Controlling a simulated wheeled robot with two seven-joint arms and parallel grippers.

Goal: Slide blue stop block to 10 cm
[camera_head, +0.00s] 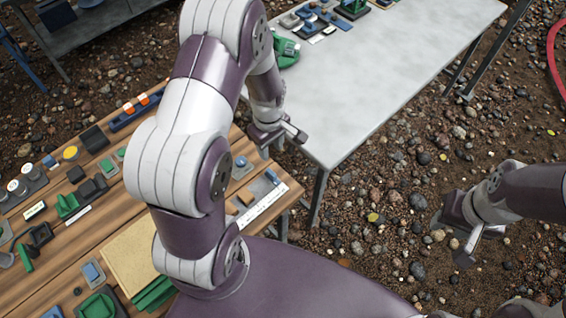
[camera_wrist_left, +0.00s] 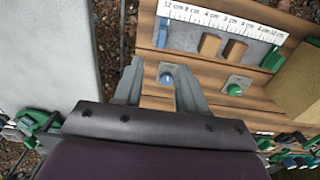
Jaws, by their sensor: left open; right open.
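The measuring fixture with a white printed scale (camera_head: 265,205) lies at the right edge of the wooden bench. A small blue block (camera_head: 271,177) stands at the fixture's end nearest the bench edge; it also shows in the left wrist view (camera_wrist_left: 162,36), left of two tan blocks (camera_wrist_left: 222,46). Its exact scale reading cannot be told. My left gripper (camera_head: 283,138) is open and empty, beyond the fixture near the bench corner. In the left wrist view its fingers (camera_wrist_left: 158,85) flank a blue knob on a grey plate lying below. My right gripper (camera_head: 468,246) is open and empty over the gravel.
A blue-knobbed plate (camera_head: 240,165) lies beside the fixture. A tan board (camera_head: 128,255) and several green, black and grey items cover the wooden bench (camera_head: 50,285). A grey table (camera_head: 375,70) stands behind, mostly clear. Gravel lies to the right.

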